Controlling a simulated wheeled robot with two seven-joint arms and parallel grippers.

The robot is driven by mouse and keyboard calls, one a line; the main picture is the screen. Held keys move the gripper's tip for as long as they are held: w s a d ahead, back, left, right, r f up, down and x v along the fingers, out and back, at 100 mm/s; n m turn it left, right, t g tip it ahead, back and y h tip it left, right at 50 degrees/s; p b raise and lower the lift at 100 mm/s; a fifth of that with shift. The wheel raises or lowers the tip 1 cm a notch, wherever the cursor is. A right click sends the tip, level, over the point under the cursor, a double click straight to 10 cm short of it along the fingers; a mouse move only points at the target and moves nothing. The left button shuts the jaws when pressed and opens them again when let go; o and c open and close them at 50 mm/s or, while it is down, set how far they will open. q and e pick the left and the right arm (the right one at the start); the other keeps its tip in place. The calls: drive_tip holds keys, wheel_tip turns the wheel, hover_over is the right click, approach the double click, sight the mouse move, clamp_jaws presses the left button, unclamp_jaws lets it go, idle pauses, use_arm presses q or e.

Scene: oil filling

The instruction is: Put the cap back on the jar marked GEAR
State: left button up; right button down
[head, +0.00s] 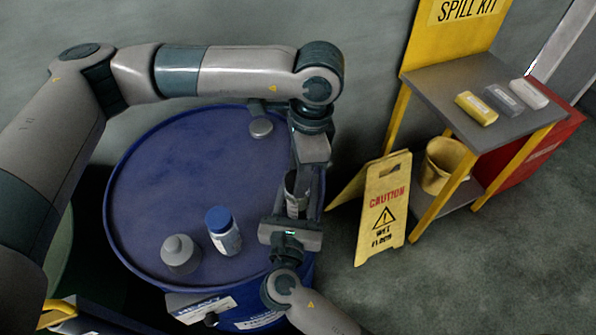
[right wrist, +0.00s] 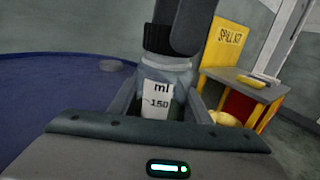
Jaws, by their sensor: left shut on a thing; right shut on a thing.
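A small clear jar (head: 297,198) stands upright between my two grippers over the right side of the blue drum. In the right wrist view the jar (right wrist: 158,100) has a white label reading "ml 150"; I see no GEAR marking. My right gripper (head: 292,218) is shut around the jar. My left gripper (head: 303,176) comes from above and is shut on a dark ribbed cap (right wrist: 158,39) directly over the jar's mouth. I cannot tell whether the cap touches the jar. The left fingers partly hide it.
A grey round piece (head: 261,128) is at the back. To the right are a yellow caution sign (head: 385,210) and a spill-kit shelf (head: 450,90). The drum's middle is clear.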

use_arm(q)
drive_tip(key=shift+m, duration=0.4)
drive_tip(key=o, duration=1)
drive_tip(key=shift+r, duration=0.15)
drive_tip(key=shift+r, duration=2.15)
drive_tip(key=shift+n, duration=0.3)
